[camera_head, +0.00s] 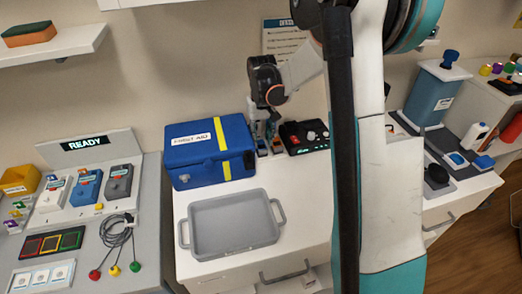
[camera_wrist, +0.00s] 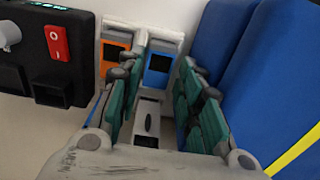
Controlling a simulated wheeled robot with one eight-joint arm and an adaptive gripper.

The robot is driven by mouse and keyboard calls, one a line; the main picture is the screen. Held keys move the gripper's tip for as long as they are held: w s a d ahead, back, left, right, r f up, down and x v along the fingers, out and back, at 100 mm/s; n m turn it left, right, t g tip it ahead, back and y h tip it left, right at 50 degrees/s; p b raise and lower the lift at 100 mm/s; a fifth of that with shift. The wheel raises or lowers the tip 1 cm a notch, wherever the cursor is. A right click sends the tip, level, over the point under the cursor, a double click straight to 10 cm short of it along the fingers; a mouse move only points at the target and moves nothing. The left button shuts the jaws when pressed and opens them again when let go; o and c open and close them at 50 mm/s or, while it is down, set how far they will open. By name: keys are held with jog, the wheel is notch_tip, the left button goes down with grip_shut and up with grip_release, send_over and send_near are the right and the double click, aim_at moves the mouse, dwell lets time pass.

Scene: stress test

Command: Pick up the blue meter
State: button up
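The blue meter (camera_wrist: 158,64), a small upright device with a dark screen, stands near the wall in the wrist view. An orange meter (camera_wrist: 116,52) of similar shape stands just left of it. My gripper (camera_wrist: 163,78) is open, its green-padded fingers spread to either side of the blue meter's line; I cannot tell whether they touch it. The left finger partly covers the orange meter's lower edge. In the head view my gripper (camera_head: 263,127) points down between the blue first aid box and a black device, and largely hides the meters.
The blue first aid box (camera_head: 209,152) stands close on the left, and the black device with a red switch (camera_head: 304,137) close on the right; in the wrist view these sides swap. A grey tray (camera_head: 233,243) lies in front on the white counter (camera_head: 300,200).

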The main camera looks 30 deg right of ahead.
aim_at(261, 146)
notch_tip(261, 146, down, 4)
jog(key=shift+f+b, duration=0.15)
jog(key=shift+b, duration=0.45)
jog(key=c, duration=0.7)
jog(key=shift+r, duration=0.2)
